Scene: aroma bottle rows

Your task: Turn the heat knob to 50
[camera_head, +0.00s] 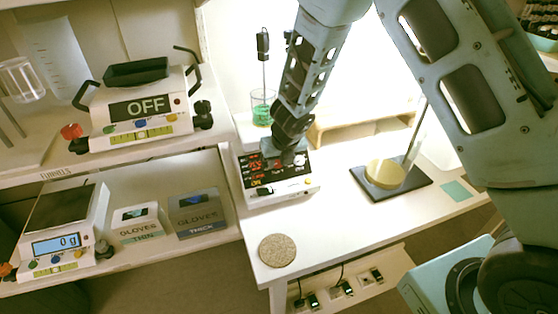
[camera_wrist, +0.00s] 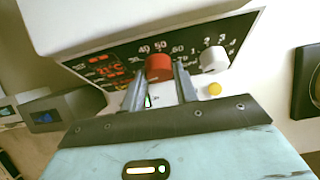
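The white heater device (camera_head: 272,191) with a black control panel stands on the white table. My gripper (camera_head: 285,150) reaches down to its panel from above. In the wrist view the red knob (camera_wrist: 158,67) sits between the two fingertips of my gripper (camera_wrist: 160,72), with no clear gap at either side. Numbers including 40, 50 and 70 curve around the red knob; its pointer mark is not visible. A white knob (camera_wrist: 214,59) with its own number scale is to the right, with a yellow button (camera_wrist: 214,89) below. Red lit digits (camera_wrist: 110,71) are at the left.
A beaker of green liquid (camera_head: 262,107) stands behind the heater. A black stand base (camera_head: 415,184) holding a yellow disc is to the right. A round cork mat (camera_head: 277,250) lies at the front of the table. Shelves with scales and glove boxes (camera_head: 198,212) are left.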

